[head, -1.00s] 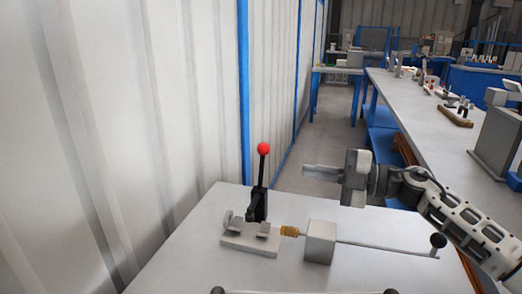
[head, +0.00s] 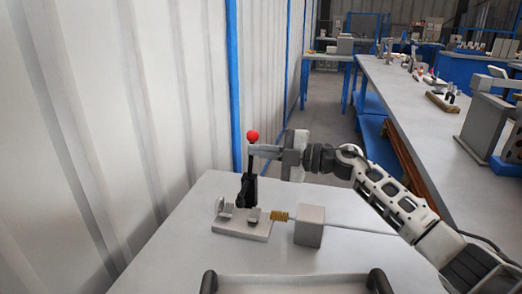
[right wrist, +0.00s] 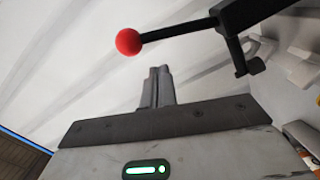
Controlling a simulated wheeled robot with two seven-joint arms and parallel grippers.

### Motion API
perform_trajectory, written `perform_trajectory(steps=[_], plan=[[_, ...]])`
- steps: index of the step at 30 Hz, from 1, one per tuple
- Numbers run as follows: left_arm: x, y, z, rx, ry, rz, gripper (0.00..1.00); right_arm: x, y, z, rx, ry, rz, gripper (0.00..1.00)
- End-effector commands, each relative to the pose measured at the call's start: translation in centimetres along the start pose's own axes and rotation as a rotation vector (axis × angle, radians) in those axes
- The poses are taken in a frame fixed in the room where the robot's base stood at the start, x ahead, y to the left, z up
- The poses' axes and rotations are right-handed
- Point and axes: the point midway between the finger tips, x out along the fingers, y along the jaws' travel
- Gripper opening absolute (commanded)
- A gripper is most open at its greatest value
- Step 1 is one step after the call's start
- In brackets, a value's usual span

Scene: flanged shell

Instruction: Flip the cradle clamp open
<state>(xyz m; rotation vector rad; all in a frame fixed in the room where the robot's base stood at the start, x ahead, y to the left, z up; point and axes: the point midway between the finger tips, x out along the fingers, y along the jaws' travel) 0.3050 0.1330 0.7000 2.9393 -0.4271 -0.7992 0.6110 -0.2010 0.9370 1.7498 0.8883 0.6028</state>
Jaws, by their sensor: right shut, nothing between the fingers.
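The cradle clamp has a black lever (head: 252,157) standing upright with a red ball (head: 252,135) on top. Its black body (head: 248,190) sits on a pale base block (head: 243,228) with small grey cradle pieces. My right gripper (head: 256,151) is shut and empty, its fingertips level with the upper lever, just below the ball. In the right wrist view, the shut fingers (right wrist: 157,87) point towards the pale wall, with the red ball (right wrist: 128,41) and black lever (right wrist: 180,30) beyond them. Whether the fingers touch the lever is unclear. My left gripper is out of view.
A gold spring (head: 279,216) and a grey block (head: 309,226) with a thin rod sit right of the clamp on the grey table (head: 180,250). A corrugated wall (head: 120,110) rises close on the left. A long workbench (head: 430,130) stands at right.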

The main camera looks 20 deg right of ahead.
Motion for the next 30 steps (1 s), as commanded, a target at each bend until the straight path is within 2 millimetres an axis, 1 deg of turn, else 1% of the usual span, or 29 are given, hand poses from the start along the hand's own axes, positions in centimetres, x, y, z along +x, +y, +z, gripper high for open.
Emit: perform_trajectory(steps=[3, 6, 20, 26, 30], plan=[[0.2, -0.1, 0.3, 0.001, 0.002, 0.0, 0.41, 0.4, -0.1, 1.2, 0.001, 0.002, 0.001, 0.0], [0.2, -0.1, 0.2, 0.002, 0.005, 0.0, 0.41, 0.5, -0.1, 1.8, 0.0, 0.002, 0.0, 0.0], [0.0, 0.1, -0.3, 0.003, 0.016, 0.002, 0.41, 0.5, -0.1, 2.1, 0.001, 0.003, -0.001, 0.0], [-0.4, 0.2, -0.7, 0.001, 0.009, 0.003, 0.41, -0.3, 0.2, 2.5, 0.032, -0.01, 0.0, 0.0], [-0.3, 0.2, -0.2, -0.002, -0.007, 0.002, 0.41, -0.9, 0.3, 2.8, 0.056, -0.017, 0.004, 0.0]])
